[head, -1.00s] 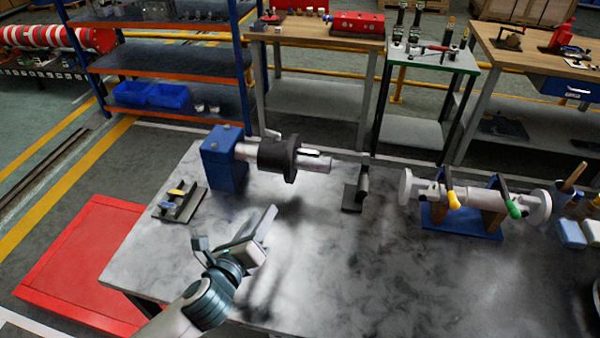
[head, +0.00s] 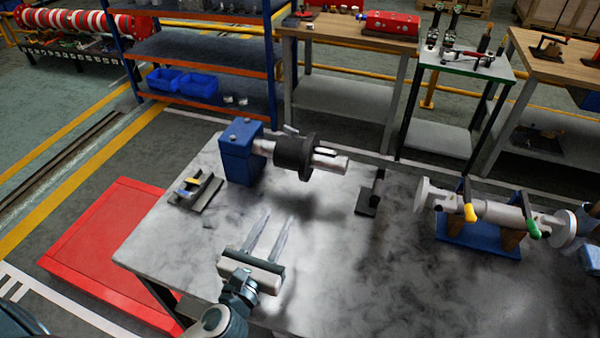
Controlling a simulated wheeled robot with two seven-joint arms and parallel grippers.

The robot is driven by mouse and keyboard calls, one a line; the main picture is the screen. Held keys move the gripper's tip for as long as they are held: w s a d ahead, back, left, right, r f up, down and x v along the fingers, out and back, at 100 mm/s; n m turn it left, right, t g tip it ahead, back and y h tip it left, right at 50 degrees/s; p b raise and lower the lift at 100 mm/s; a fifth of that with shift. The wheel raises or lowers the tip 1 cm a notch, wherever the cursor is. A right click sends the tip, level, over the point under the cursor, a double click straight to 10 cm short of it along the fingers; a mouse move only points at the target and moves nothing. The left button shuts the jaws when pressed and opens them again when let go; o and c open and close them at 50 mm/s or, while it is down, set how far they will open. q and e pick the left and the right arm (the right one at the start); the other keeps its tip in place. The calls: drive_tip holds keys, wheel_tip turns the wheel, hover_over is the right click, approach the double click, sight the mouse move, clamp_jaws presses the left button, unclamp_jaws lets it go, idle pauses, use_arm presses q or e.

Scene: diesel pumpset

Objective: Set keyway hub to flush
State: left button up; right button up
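The dark keyway hub (head: 291,152) sits around a light steel shaft (head: 331,163) that sticks out rightward from a blue block (head: 237,160). The shaft's bare end, with a dark slot on it, shows to the right of the hub's flange. A small lever-like piece stands up behind the hub. My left gripper (head: 269,238) is in front of and below the hub, over the table. Its two long fingers are apart, point away from me and hold nothing. They are apart from the hub. My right gripper is not in view.
A small dark stand (head: 371,196) is right of the shaft end. A dark tray with small tools (head: 196,192) lies left of the blue block. A shaft assembly on a blue base (head: 477,240) stands at the right. The table's (head: 330,270) front middle is clear.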

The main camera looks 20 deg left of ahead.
sight(302, 169)
use_arm(q)
drive_tip(key=w+p, duration=0.1)
drive_tip(key=w, duration=0.4)
drive_tip(key=w+p, duration=0.1)
drive_tip(key=w, duration=0.4)
drive_tip(key=w+p, duration=0.1)
drive_tip(key=w, duration=0.4)
drive_tip(key=shift+w+d+p, duration=0.25)
drive_tip(key=shift+w+p, duration=0.05)
drive_tip(key=shift+p, duration=0.1)
drive_tip(key=shift+w, duration=0.7)
clamp_jaws()
